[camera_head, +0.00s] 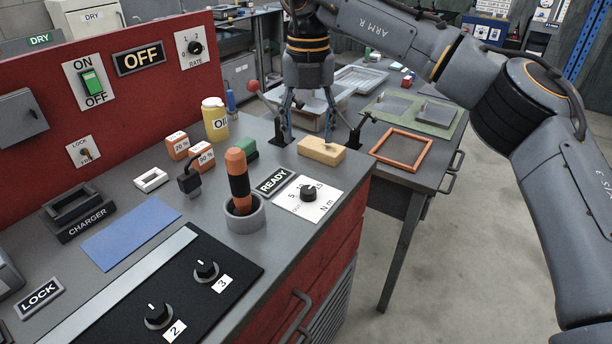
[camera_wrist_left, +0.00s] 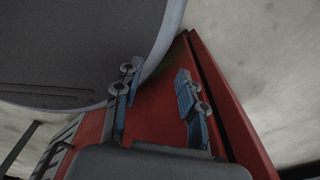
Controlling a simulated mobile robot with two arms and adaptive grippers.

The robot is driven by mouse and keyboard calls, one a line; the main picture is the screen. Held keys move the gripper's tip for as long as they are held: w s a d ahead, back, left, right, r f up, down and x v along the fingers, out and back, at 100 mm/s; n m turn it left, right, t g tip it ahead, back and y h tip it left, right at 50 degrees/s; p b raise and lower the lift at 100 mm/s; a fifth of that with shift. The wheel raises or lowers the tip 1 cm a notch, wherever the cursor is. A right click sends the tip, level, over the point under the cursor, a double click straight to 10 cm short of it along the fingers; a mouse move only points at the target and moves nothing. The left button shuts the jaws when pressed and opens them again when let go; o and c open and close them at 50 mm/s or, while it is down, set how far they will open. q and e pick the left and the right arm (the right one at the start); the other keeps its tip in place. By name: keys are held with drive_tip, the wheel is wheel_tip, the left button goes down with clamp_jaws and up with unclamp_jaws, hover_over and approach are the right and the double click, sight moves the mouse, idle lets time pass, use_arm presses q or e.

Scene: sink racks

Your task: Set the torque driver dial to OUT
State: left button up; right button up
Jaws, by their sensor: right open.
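The torque dial (camera_head: 308,194) is a black knob on a white card (camera_head: 325,203) marked with numbers and "N m", on the grey bench top near its right edge. Its pointer direction and any OUT mark are too small to read. The torque driver (camera_head: 238,180), with an orange and black handle, stands upright in a grey round holder (camera_head: 244,216) left of the dial. My right gripper (camera_head: 319,138) is open and empty, pointing down beyond the dial, around the far side of a tan block (camera_head: 321,151). My left gripper (camera_wrist_left: 160,100) shows open and empty in the left wrist view.
A READY sign (camera_head: 274,181) lies between driver and dial. A yellow can (camera_head: 215,119), orange boxes (camera_head: 177,145) and a black panel with two knobs (camera_head: 215,295) share the bench. A second table (camera_head: 428,179) with an orange frame (camera_head: 428,153) stands at right.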

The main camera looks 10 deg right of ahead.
hover_over(308, 189)
wheel_tip(308, 189, down, 5)
drive_tip(key=shift+s+f, duration=0.15)
wheel_tip(308, 189, down, 8)
drive_tip(key=shift+r+p, duration=0.1)
drive_tip(key=shift+p, duration=0.45)
use_arm(q)
drive_tip(key=shift+s+a+r, duration=0.15)
drive_tip(key=shift+s+r, duration=0.1)
drive_tip(key=shift+r, duration=0.25)
use_arm(e)
drive_tip(key=c, duration=1.2)
use_arm(q)
drive_tip(key=shift+s, duration=0.2)
use_arm(e)
drive_tip(key=shift+o, duration=0.2)
